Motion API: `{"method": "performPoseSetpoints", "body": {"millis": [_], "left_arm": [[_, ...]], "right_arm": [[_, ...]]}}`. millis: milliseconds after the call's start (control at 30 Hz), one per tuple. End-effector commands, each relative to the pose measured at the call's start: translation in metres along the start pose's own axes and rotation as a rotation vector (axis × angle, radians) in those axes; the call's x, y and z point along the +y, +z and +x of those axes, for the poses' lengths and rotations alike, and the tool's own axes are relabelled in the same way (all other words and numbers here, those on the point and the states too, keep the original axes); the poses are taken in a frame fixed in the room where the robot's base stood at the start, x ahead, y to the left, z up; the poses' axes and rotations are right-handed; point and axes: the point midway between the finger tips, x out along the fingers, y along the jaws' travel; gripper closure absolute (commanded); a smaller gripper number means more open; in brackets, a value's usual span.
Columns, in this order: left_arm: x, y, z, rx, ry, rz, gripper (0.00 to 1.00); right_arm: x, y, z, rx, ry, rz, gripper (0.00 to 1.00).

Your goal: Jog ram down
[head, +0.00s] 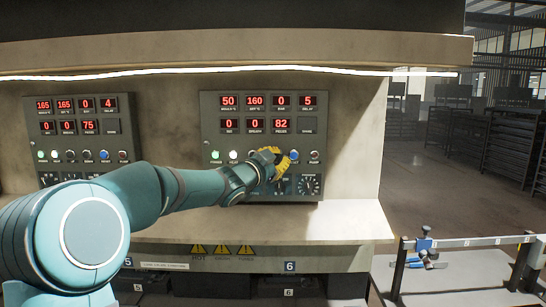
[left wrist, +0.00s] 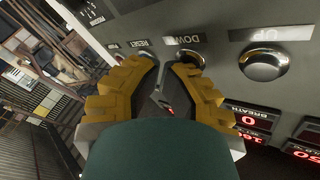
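The right control panel (head: 264,185) carries red number displays, a row of round buttons and dials. My left gripper (head: 287,165), with yellow fingers, is at this button row and hides part of it. In the left wrist view the DOWN button (left wrist: 188,58) is a metal dome just beyond the right fingertip, partly covered by it. The UP button (left wrist: 265,62) is clear to its right. The RESET button (left wrist: 147,66) lies behind the left fingertip. The left gripper (left wrist: 167,66) is partly open, with an empty gap between its tips. Contact with a button cannot be told. My right gripper is not in view.
A second similar panel (head: 84,140) is at the left, partly behind my arm. A pale ledge (head: 330,222) juts out below the panels. A side table (head: 460,280) with a rail and a blue clamp-like tool (head: 425,245) stands at the lower right.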

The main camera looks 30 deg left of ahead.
Motion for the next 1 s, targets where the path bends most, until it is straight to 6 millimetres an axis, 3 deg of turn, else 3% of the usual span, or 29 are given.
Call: {"method": "performPoseSetpoints", "body": {"millis": [1000], "left_arm": [[0.008, -0.007, -0.014, 0.0, 0.0, 0.0, 1.0]], "right_arm": [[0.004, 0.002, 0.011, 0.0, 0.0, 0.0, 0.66]]}}
